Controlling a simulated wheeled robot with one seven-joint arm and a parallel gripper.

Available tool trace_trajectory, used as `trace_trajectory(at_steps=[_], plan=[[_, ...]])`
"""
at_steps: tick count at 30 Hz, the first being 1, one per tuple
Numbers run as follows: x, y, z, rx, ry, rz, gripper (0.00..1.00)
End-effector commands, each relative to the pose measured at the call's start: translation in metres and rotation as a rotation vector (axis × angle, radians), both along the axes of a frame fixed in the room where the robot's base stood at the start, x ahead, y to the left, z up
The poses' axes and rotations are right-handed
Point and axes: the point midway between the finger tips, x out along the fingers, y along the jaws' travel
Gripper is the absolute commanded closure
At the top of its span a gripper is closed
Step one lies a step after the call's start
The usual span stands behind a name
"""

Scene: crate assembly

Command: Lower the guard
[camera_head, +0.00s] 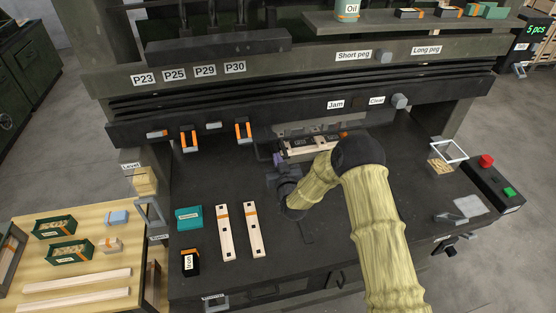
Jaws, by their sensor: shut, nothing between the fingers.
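My gripper (279,161) is a dark shape at the end of my yellow-sleeved arm. It is shut and empty, close to the front left of the work fixture (298,147) under the machine beam. The fixture holds a pale wooden part. A pale, see-through panel (305,128) shows just above and behind the fixture; it may be the guard, but I cannot tell for sure. My arm covers the area right of the fixture. I cannot tell whether the gripper touches anything.
Two wooden strips (225,232) (255,229), a teal box (188,217) and a black box (190,263) lie at the bench's left. A white frame (449,150) and a red-green button box (496,181) are at right.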

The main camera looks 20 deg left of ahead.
Motion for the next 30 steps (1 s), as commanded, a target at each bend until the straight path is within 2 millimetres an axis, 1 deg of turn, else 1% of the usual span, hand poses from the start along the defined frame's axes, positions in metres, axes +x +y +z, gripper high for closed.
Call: trace_trajectory(at_steps=[5, 12, 24, 27, 30], plan=[[0.000, 0.000, -0.011, -0.001, 0.001, 0.000, 1.00], [-0.001, 0.000, -0.044, -0.002, 0.005, 0.000, 1.00], [-0.001, 0.000, -0.094, -0.002, 0.003, 0.000, 1.00], [0.000, 0.000, -0.100, -0.002, 0.003, 0.000, 1.00], [0.000, 0.000, -0.101, -0.002, 0.003, 0.000, 1.00]])
